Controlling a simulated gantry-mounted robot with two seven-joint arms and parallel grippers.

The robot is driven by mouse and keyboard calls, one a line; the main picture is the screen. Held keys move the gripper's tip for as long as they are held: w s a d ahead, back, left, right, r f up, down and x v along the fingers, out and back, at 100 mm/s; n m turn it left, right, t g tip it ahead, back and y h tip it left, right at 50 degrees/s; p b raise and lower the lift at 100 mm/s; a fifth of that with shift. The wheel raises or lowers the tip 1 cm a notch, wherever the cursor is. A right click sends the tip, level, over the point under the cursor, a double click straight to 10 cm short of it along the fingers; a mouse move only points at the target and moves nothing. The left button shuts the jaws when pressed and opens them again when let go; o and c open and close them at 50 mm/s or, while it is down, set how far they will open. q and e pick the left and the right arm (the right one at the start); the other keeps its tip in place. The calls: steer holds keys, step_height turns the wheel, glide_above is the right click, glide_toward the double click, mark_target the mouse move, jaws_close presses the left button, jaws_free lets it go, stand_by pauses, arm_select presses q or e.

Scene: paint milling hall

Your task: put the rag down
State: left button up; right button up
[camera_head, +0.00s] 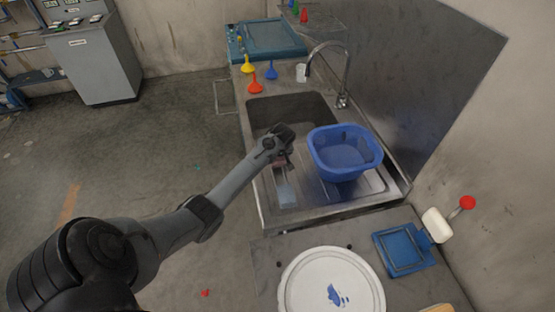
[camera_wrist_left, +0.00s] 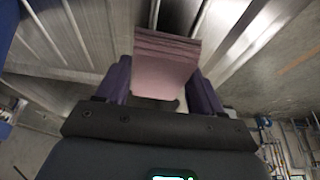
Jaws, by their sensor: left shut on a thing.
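My left gripper (camera_head: 281,158) is over the front left part of the steel sink unit. In the left wrist view its two fingers (camera_wrist_left: 162,88) are shut on a folded pinkish rag (camera_wrist_left: 166,58), held between the tips. In the head view only a small pinkish bit of the rag (camera_head: 279,163) shows below the gripper. The wrist view shows ribbed steel beyond the rag; I cannot tell whether the rag touches it. My right gripper is in neither view.
A blue plastic tub (camera_head: 345,169) stands right of the gripper on the drainboard. The sink basin (camera_head: 300,104) and tap (camera_head: 344,75) are behind. A white round lid or plate (camera_head: 310,285) is on the nearer counter.

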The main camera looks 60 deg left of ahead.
arm_select(q)
step_height(320, 180, down, 2)
steer(key=shift+f, duration=0.1)
